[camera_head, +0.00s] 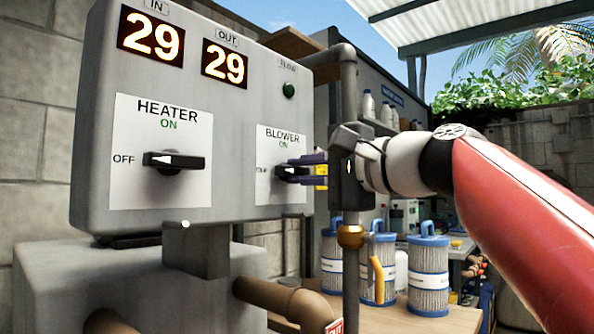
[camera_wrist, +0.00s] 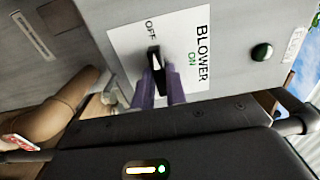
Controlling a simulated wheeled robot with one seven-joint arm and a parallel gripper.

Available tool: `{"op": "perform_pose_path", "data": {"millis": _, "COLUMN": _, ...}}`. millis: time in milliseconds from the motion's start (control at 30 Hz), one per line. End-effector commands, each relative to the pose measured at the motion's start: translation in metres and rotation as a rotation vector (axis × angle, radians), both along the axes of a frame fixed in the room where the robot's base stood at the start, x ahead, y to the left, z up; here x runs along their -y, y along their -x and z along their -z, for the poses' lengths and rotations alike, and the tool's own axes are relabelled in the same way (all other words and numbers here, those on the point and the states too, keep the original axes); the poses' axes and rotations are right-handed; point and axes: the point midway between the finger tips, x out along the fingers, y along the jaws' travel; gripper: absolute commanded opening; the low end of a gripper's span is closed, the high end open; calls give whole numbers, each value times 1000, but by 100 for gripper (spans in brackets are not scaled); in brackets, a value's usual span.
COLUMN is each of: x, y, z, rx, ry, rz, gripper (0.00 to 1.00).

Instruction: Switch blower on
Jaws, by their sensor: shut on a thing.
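The blower switch is a black knob (camera_head: 291,171) on a white plate (camera_head: 281,140) marked BLOWER, ON and OFF, at the right side of the grey panel. It lies level, in line with the OFF mark. In the wrist view the knob (camera_wrist: 155,59) has a white pointer mark, with OFF just beyond one end and ON off to its side. My gripper (camera_head: 309,170) has purple fingers shut on the knob, reaching in from the right. In the wrist view its fingers (camera_wrist: 160,82) sit on either side of the knob. The fingers hide part of the knob.
A heater knob (camera_head: 174,161) lies level on the panel's left. A dark green round lamp (camera_head: 289,90) sits above the blower plate. Pipes run close to the panel's right edge. Blue-capped filter cartridges (camera_head: 428,275) stand on a bench below my arm.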

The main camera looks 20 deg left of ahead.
Motion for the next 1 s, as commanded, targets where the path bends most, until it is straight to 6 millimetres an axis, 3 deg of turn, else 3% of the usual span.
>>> {"op": "perform_pose_path", "data": {"millis": 1000, "x": 0, "y": 0, "z": 1, "rx": -1385, "ry": -571, "rz": 0, "gripper": 0}}
